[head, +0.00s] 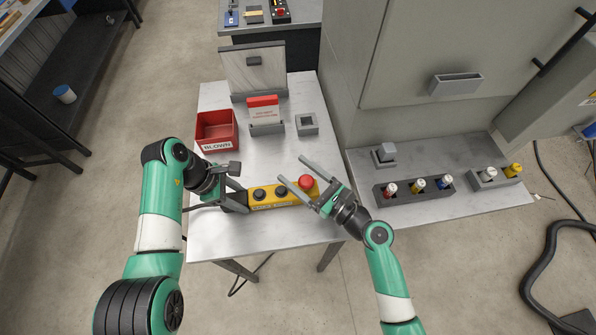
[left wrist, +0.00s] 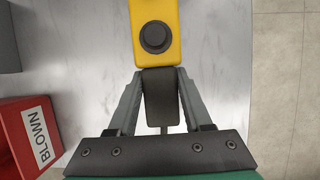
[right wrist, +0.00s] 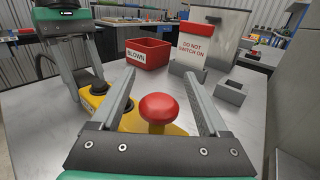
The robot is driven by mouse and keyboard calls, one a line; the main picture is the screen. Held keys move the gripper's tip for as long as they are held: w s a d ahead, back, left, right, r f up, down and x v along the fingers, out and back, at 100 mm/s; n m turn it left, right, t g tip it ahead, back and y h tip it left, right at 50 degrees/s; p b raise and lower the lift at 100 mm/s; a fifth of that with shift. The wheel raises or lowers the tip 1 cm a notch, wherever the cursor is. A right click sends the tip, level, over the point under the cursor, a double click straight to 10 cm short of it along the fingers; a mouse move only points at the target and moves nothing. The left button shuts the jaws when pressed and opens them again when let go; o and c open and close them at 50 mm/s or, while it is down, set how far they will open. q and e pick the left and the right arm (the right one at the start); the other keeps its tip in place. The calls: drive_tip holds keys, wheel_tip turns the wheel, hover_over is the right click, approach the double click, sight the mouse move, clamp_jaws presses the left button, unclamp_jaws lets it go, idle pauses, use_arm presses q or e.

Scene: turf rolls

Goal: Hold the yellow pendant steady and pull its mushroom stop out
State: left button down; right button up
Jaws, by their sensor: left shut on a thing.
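The yellow pendant (head: 270,197) lies on the light table with black buttons and a red mushroom stop (head: 306,182) at its right end. My left gripper (head: 238,196) is shut on the pendant's dark left end; the left wrist view shows the dark grip (left wrist: 161,95) between its fingers. My right gripper (head: 293,172) is open, its fingers on either side of the mushroom stop with gaps. In the right wrist view the red stop (right wrist: 160,108) stands between the spread fingers, touching neither. Whether the stop is pressed in or out I cannot tell.
A red bin marked BLOWN (head: 217,132), a red-and-white sign in a holder (head: 265,116) and a grey square socket (head: 307,124) stand behind the pendant. A grey cabinet (head: 430,60) and a side bench with fuse-like parts (head: 415,187) are at right. The table's front is clear.

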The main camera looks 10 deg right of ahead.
use_arm(q)
drive_tip(key=shift+s+f, duration=0.1)
drive_tip(key=shift+f, duration=0.15)
use_arm(e)
drive_tip(key=shift+f, duration=0.1)
drive_tip(key=v, duration=1.2)
use_arm(q)
drive_tip(key=shift+c, duration=1.2)
unclamp_jaws()
drive_tip(key=shift+r, duration=0.1)
use_arm(e)
drive_tip(key=shift+s, duration=0.1)
use_arm(q)
drive_tip(key=shift+r, duration=0.1)
